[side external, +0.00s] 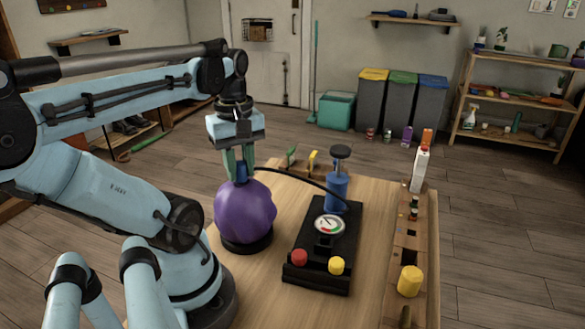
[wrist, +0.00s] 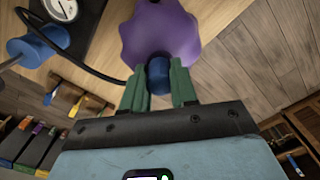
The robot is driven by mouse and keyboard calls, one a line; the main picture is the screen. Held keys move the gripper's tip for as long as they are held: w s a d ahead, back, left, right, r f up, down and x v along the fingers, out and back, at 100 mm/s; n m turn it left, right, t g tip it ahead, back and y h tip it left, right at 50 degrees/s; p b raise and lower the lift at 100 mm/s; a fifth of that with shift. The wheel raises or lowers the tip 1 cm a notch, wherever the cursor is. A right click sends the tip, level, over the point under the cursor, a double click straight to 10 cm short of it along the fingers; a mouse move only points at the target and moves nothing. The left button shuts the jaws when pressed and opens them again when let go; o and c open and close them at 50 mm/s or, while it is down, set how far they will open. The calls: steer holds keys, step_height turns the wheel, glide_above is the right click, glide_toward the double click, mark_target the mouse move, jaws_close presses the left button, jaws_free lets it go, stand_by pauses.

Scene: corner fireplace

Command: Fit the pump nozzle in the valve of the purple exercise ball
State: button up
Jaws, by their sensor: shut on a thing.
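The purple exercise ball (side external: 244,213) sits on a black ring stand (side external: 246,246) on the table, its surface lumpy. My gripper (side external: 240,172) is directly above the ball, pointing down, its green fingers shut on the blue pump nozzle (side external: 240,178). In the wrist view the nozzle (wrist: 158,76) is between the two fingers (wrist: 159,82), with its end against the purple ball (wrist: 160,32). The valve is hidden, so I cannot tell whether the nozzle is in it. A black hose (side external: 293,171) runs from the nozzle to the blue pump (side external: 337,191).
The pump stands on a black base with a gauge (side external: 329,226), a red knob (side external: 300,257) and a yellow knob (side external: 337,266). A wooden rack (side external: 427,255) with bottles and a yellow cylinder (side external: 410,281) lines the right edge. Small tools (side external: 312,161) stand at the back.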

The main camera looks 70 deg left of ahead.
steer(key=shift+f, duration=0.25)
steer(key=o, duration=1)
step_height(320, 180, up, 12)
steer(key=w+d+f+m+t, duration=0.2)
steer(key=w+d+f+m, duration=0.2)
steer(key=w+m, duration=0.1)
steer(key=w+d+f+m+t, duration=0.2)
steer(key=w+d+f+m, duration=0.2)
steer(key=m, duration=0.3)
steer(key=w+d+f+m+t, duration=0.3)
steer(key=w+d+f+m, duration=0.2)
steer(key=d+m, duration=0.1)
steer(key=shift+w+d+f+m, duration=0.2)
steer(key=shift+w+m, duration=0.15)
steer(key=shift+m, duration=0.25)
